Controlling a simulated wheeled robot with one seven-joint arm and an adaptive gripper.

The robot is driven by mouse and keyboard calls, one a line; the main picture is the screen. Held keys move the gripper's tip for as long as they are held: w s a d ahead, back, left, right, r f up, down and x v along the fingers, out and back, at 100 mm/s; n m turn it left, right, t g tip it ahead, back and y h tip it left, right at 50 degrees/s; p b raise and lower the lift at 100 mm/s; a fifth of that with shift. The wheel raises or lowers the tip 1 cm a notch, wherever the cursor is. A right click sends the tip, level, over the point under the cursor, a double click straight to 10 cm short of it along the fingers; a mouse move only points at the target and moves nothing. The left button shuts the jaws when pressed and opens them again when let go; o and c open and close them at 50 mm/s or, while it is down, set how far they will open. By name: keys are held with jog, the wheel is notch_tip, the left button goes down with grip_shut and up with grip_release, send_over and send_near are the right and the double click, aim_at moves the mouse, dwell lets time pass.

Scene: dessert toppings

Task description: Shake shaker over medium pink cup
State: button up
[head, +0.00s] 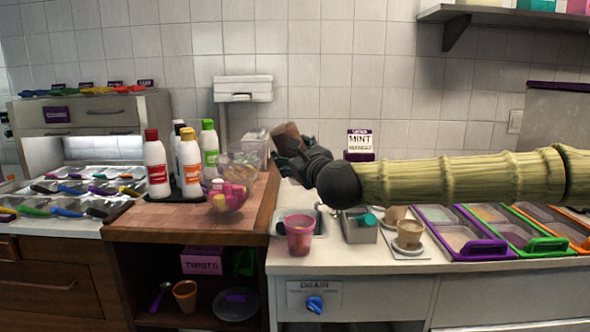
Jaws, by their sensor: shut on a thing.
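My gripper (290,158) is shut on a brown shaker (288,137) and holds it up in front of the tiled wall. The shaker looks slightly tilted. The arm reaches in from the right. The pink cup (299,238) stands upright on the white counter, below the gripper in the picture and slightly right of it. The shaker is well above the cup's height and apart from it. How far behind or in front of the cup the shaker is, I cannot tell. The shaker's lower part is hidden by the gripper fingers.
Sauce bottles (189,165) and a glass bowl of pink and yellow items (229,196) are on the wooden counter (140,223) to the left. A metal container (360,232), a beige cup (409,235) and lidded topping trays (456,240) stand to the right.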

jog(key=shift+r+p, duration=2.6)
jog(key=shift+r, duration=2.15)
jog(key=shift+f, duration=0.15)
notch_tip(320, 180, down, 14)
jog(key=b, duration=1.1)
jog(key=shift+r, duration=0.2)
